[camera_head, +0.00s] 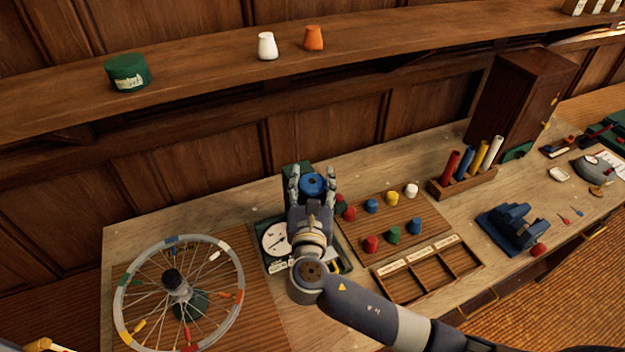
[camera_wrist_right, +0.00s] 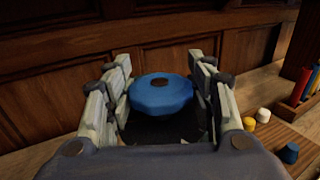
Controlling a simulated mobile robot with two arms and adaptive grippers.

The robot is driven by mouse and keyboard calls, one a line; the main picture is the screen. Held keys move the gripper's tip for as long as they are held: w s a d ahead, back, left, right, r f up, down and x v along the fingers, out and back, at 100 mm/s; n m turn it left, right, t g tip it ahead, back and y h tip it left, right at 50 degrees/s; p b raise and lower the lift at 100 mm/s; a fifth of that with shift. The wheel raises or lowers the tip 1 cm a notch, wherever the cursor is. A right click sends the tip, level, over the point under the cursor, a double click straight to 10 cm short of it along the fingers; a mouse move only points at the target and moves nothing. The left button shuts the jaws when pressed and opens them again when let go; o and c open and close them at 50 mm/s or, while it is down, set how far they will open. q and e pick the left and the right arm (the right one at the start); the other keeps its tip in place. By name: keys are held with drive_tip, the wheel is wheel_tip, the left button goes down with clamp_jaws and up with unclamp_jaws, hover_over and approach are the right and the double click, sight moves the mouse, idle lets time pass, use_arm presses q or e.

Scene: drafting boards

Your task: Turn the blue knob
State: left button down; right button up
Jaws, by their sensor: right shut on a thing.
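The blue knob (camera_head: 313,185) sits on a dark green device (camera_head: 296,168) on the bench, left of the peg board. In the right wrist view the knob (camera_wrist_right: 161,93) is a round, faceted blue piece with a brown centre, between the fingers. My right gripper (camera_head: 312,183) has one finger on each side of the knob and is shut on it; it also shows in the right wrist view (camera_wrist_right: 162,95). The lower part of the device is hidden by my gripper and arm.
A spoked wheel (camera_head: 225,319) lies left of my right arm. A board with coloured pegs (camera_head: 413,213) and a compartment tray (camera_head: 404,289) lie to the right. Further right are a tube rack (camera_head: 478,185) and a blue block (camera_head: 512,226). A wooden shelf (camera_head: 200,66) runs above.

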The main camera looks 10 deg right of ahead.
drive_tip(key=shift+m+g+h, duration=1)
drive_tip(key=shift+m+h, duration=0.6)
drive_tip(key=shift+h, duration=1)
drive_tip(key=o, duration=1.1)
drive_tip(key=shift+w+d, duration=0.1)
drive_tip(key=shift+c, duration=0.2)
drive_tip(key=v, duration=1.2)
drive_tip(key=shift+r, duration=0.15)
